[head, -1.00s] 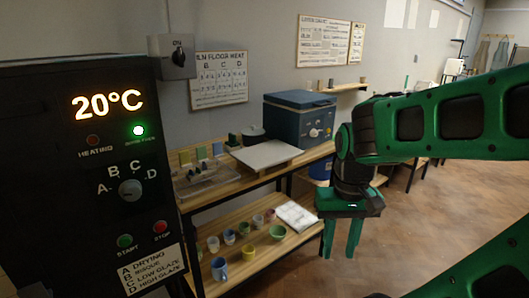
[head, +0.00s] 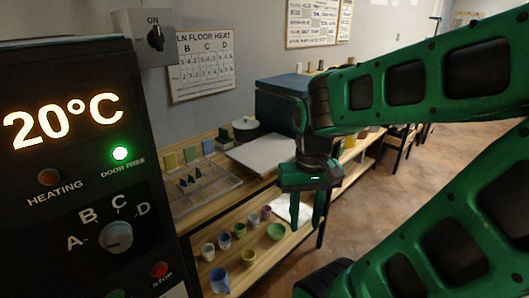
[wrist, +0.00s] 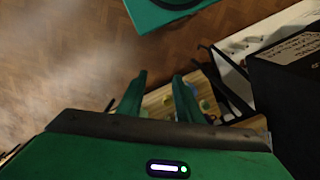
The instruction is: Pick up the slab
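A flat pale slab (head: 262,153) lies on the wooden bench top in the head view, in front of the blue kiln-like box. Its right end is partly behind my gripper. My gripper (head: 307,208) hangs with its fingers down, in front of the bench's right part. The fingers are apart, with nothing seen between them. In the wrist view my gripper (wrist: 158,85) also shows two spread, empty fingers. I cannot pick out the slab for certain in the wrist view.
A black control cabinet (head: 70,160) reading 20°C stands close at left. A wire rack (head: 205,185) with small cones sits left of the slab. Several cups and bowls stand on the lower shelf (head: 235,268). A blue box (head: 280,100) stands behind. Floor at right is clear.

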